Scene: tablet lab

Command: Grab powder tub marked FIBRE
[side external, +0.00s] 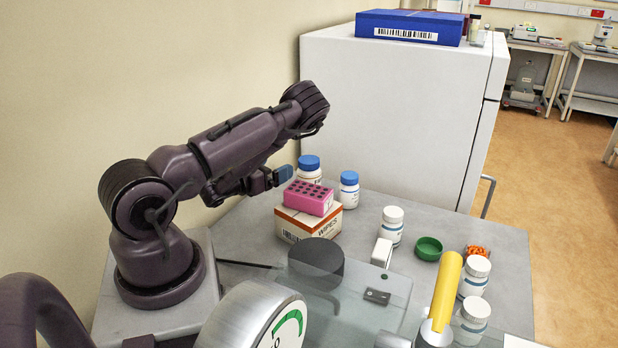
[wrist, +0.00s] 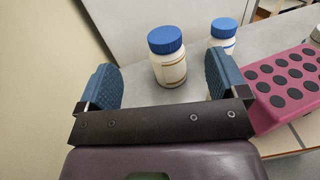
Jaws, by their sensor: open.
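I cannot read the word FIBRE on any tub. A white tub with a blue cap (side external: 309,169) stands at the back of the bench, partly behind the pink rack. It also shows in the wrist view (wrist: 169,62), between and beyond the fingers. A second blue-capped tub (side external: 349,190) stands to its right, and in the wrist view (wrist: 222,32) it is partly hidden by the right finger. White-capped tubs (side external: 391,226) (side external: 475,275) (side external: 471,320) stand farther right. My gripper (side external: 275,178) (wrist: 160,78) is open and empty, left of the first blue-capped tub.
A pink rack (side external: 308,198) (wrist: 285,80) sits on a WIPES box (side external: 307,221), close right of my gripper. A green lid (side external: 429,248), yellow cylinder (side external: 446,290) and clear panel (side external: 350,300) lie nearer. A white cabinet (side external: 400,110) stands behind; the wall is at left.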

